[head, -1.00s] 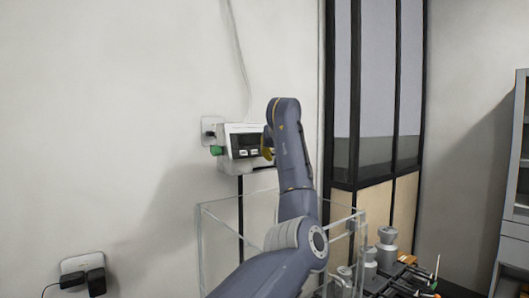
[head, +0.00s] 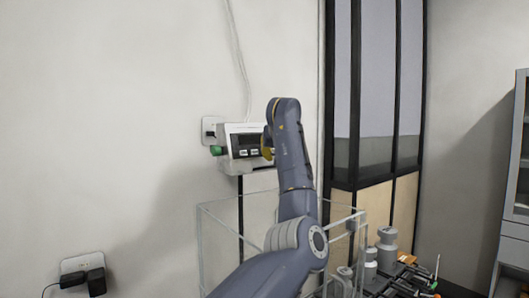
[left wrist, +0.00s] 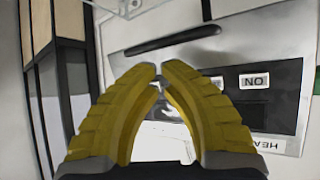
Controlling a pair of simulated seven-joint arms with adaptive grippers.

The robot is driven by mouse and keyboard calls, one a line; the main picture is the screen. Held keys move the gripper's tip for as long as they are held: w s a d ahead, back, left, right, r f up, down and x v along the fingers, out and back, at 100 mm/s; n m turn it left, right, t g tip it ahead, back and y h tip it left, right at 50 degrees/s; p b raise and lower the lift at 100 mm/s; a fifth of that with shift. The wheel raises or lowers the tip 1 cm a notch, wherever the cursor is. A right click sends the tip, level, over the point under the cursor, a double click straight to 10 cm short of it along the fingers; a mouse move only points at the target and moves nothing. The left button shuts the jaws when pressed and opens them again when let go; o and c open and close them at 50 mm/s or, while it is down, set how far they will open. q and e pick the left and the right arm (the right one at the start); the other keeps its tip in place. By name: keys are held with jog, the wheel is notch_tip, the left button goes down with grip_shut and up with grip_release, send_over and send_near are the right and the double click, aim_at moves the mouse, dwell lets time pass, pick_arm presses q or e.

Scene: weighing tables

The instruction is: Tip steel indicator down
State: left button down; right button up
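The steel indicator (head: 229,142) is a pale boxy display unit with a dark screen, a row of light buttons and a green knob on its left side. It sits on a thin dark post against the wall in the head view. My left gripper (head: 267,146) is at its right front, and the wrist partly hides that end. In the left wrist view, the indicator's face (left wrist: 285,75) appears upside down, with an ON button. There the yellow fingers (left wrist: 160,72) have their tips together, with nothing visible gripped. Contact with the indicator cannot be told. My right gripper is out of view.
A clear open-topped box (head: 219,215) stands below the indicator, behind my left arm. Grey weights (head: 387,245) and small tools lie at the lower right. Wall sockets and a hanging cable (head: 240,60) are on the wall.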

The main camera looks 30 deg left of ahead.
aim_at(269, 167)
pick_arm(q)
jog(key=shift+f, duration=0.15)
notch_tip(269, 167, down, 2)
jog(key=shift+f, duration=0.1)
dwell(0.8)
jog(key=shift+w+a+f, duration=0.25)
jog(key=shift+a+f, duration=0.55)
jog(key=shift+f, duration=0.2)
jog(key=shift+w+a+f, duration=0.1)
jog(key=shift+a+f, duration=0.3)
jog(key=shift+f, duration=0.3)
jog(key=shift+w+a+f, duration=0.1)
jog(key=shift+a+f, duration=0.25)
jog(key=shift+f, duration=0.35)
dwell(0.4)
jog(key=shift+r, duration=0.1)
dwell(0.3)
jog(key=shift+s+d+r, duration=0.2)
jog(key=shift+d+r, duration=0.15)
jog(key=shift+r, duration=0.25)
jog(key=shift+s+d+r, duration=0.15)
jog(key=shift+d+r, duration=0.15)
jog(key=shift+r, duration=0.25)
jog(key=shift+s+d+r, duration=0.15)
jog(key=shift+d+r, duration=0.45)
jog(key=shift+d, duration=0.1)
jog(key=shift+s+d+r, duration=0.1)
jog(key=shift+d+r, duration=0.5)
jog(key=shift+d, duration=0.05)
